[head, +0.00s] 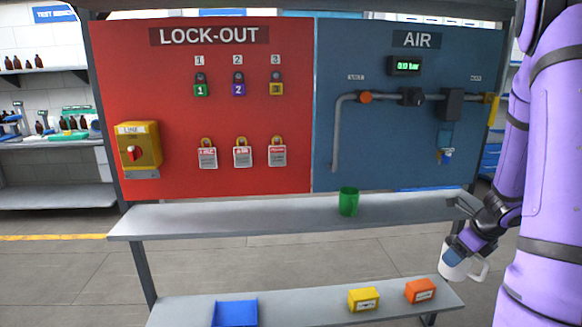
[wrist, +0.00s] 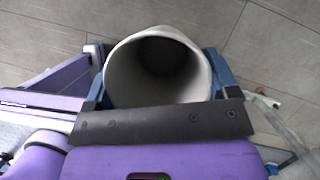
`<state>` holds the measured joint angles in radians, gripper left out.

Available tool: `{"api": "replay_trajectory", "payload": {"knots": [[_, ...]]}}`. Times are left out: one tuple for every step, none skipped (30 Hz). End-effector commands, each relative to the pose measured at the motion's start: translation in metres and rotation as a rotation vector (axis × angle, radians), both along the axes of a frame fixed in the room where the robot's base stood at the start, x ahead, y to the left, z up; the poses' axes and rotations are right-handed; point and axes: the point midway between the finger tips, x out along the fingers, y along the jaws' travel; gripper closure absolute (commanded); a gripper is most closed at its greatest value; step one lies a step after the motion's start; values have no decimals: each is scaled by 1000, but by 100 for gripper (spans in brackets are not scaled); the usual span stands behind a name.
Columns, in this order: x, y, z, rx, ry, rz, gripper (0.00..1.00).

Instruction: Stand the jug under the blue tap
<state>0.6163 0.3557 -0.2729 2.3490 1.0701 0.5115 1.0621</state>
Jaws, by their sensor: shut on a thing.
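My gripper (head: 456,254) is shut on a white jug (head: 460,271) at the right of the head view, in front of the shelf's right end and below its top. The jug looks about upright, with its handle to the right. In the wrist view the jug's open mouth (wrist: 160,68) shows between the blue fingers; the inside looks empty but is dark. No blue tap is clear to me. A small blue fitting (head: 446,153) hangs below the pipe on the blue AIR panel (head: 385,150); I cannot tell whether it is a tap.
A green cup (head: 348,201) stands on the grey upper shelf (head: 230,218), whose left and middle are bare. The lower shelf (head: 300,306) holds a blue bin (head: 235,313), a yellow box (head: 363,299) and an orange box (head: 420,290). A red LOCK-OUT panel (head: 200,110) stands at left.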

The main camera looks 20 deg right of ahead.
Motion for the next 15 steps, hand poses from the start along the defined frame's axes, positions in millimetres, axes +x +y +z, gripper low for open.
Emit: {"api": "replay_trajectory", "payload": {"knots": [[10,6,-4,1,1,73,45],[15,9,-6,1,1,121,45],[23,14,-8,1,1,190,45],[29,18,-11,1,1,244,45],[35,23,-13,1,2,303,45],[44,30,-17,2,2,386,45],[51,36,-20,1,2,457,45],[59,42,-23,2,2,532,45],[69,52,-28,3,3,636,45],[77,59,-32,2,2,716,45],[84,67,-36,2,3,798,45],[93,77,-40,2,3,903,45],[99,84,-44,2,2,977,45],[105,92,-47,3,3,1053,45],[112,102,-52,2,2,1153,45]]}}
